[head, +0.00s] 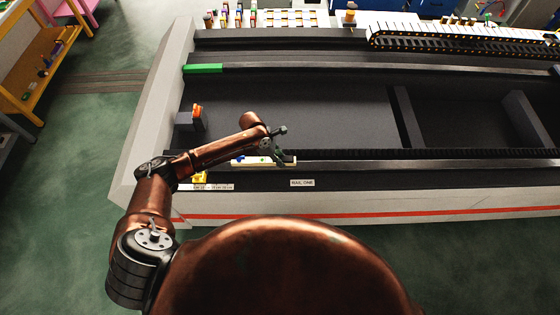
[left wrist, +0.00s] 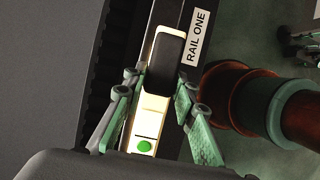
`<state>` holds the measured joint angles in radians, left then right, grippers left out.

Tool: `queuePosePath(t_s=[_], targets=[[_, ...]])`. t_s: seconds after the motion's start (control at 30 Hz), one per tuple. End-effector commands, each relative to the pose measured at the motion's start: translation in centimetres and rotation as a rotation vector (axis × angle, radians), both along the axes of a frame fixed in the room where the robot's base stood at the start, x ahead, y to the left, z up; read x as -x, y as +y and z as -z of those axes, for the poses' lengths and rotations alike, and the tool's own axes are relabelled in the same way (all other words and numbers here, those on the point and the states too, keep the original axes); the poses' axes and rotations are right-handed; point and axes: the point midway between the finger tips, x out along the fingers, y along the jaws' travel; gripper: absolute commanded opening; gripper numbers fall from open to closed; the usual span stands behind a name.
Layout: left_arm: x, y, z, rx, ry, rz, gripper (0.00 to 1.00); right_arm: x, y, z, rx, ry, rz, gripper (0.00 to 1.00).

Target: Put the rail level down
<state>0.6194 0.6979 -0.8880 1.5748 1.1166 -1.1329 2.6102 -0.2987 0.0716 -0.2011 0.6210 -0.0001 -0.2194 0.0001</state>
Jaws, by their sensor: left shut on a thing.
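The rail level is a cream bar (left wrist: 148,118) with a green round spot near its lower end and a black block on it in the left wrist view. In the head view, the pale bar (head: 245,161) lies lengthwise along the front dark rail (head: 380,167), left of the RAIL ONE label (head: 302,183). My left gripper (left wrist: 166,92) is shut on the rail level, one finger on each side. In the head view my left gripper (head: 276,151) is above the front rail. I cannot tell whether the level's underside touches the rail. My right gripper is not in view.
A grey-walled machine bed holds the rails. An orange-topped block (head: 197,117) stands at its left end, and a green strip (head: 203,68) lies on the far rail. A yellow piece (head: 200,178) is by the front left. A cable chain (head: 450,39) runs along the back.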

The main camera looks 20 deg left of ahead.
Motion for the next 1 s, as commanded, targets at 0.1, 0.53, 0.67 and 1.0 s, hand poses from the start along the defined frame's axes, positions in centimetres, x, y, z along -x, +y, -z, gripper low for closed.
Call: queuePosePath(t_s=[0.1,0.53,0.67,1.0], targets=[[-0.6,0.2,0.7,0.000,0.000,0.001,0.00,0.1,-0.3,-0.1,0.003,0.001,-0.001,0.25],[-1.0,0.3,4.2,0.000,-0.001,0.002,0.00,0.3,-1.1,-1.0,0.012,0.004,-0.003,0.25],[-0.9,0.3,4.3,0.000,-0.001,0.002,0.00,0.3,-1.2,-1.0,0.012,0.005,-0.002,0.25],[-0.9,0.4,4.5,0.000,0.001,0.001,0.39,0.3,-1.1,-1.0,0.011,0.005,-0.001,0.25]])
